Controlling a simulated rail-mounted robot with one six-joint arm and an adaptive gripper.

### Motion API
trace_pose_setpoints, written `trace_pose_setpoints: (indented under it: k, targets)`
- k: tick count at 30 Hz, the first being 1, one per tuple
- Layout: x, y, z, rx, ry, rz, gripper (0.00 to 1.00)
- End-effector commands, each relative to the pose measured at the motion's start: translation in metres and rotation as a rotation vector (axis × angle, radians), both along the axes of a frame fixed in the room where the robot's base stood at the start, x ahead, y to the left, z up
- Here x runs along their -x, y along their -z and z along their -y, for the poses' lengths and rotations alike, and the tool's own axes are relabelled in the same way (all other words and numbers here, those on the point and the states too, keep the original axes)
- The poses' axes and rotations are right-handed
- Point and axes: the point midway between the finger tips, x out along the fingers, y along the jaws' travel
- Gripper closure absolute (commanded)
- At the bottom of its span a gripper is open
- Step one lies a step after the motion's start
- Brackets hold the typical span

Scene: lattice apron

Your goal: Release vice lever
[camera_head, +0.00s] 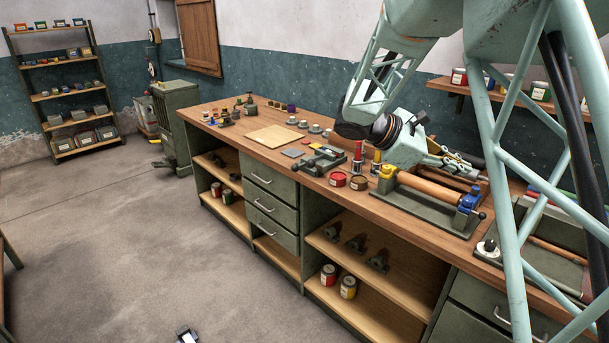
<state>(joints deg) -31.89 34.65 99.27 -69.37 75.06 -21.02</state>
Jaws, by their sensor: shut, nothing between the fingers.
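My gripper (468,167) is at the end of the pale green arm, over the right part of the workbench. Its fingers look closed and empty, though they are small here. Just below and in front of it, a dark green bench fixture (428,208) holds a wooden cylinder (430,188) between a yellow end piece (388,172) and a blue end block (469,199). A small dark knob or lever end shows by the blue block. A smaller grey-green clamp-like device (320,160) stands further left. I cannot tell for sure which one is the vice.
A wooden board (275,134) and small cups lie further left on the workbench (236,127). A tray with tools (545,250) is at right, partly behind my arm. A wall shelf (449,85) with tins hangs behind.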

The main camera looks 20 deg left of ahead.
Motion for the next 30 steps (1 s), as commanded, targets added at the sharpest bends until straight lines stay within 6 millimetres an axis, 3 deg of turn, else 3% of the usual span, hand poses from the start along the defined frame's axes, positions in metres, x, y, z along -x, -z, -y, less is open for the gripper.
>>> trace_pose_setpoints:
  k: [12, 30]
  targets:
    - [-0.042, 0.026, -0.062, 0.135, -0.120, -0.016, 1.00]
    - [-0.085, 0.070, -0.158, 0.327, -0.290, -0.022, 1.00]
